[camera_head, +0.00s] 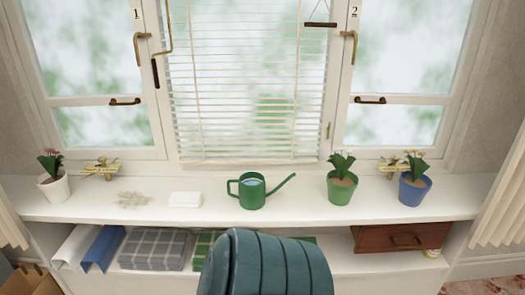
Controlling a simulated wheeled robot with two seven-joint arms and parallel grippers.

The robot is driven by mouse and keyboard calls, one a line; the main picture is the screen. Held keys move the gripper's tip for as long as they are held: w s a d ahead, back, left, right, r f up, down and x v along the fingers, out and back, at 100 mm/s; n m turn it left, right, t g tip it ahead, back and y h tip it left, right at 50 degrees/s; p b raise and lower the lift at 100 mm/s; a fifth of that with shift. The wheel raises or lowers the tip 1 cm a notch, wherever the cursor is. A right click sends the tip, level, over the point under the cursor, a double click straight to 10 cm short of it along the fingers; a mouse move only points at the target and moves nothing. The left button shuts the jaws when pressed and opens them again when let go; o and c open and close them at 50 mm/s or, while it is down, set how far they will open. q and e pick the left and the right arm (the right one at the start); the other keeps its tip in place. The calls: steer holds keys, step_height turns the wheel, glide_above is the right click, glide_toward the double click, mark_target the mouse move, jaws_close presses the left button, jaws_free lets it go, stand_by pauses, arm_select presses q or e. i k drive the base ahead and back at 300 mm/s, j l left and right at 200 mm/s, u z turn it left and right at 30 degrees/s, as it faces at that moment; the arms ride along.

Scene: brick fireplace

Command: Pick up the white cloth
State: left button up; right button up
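A small white folded item (185,198), which looks like a folded cloth, lies flat on the white window sill, left of the green watering can. A white draped, cloth-like piece (76,245) also shows on the shelf below, at the left beside a blue one. I cannot tell for certain which of these is the white cloth. Neither of my grippers is in view.
On the sill (300,206) stand a green watering can (252,192) and potted flowers in white (54,189), green (341,190) and blue (413,191) pots. A pale scattered patch (132,199) lies left of the white item. A teal ribbed object (265,265) blocks the lower middle.

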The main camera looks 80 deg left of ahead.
mark_target(192, 199)
steer(key=u, duration=3.35)
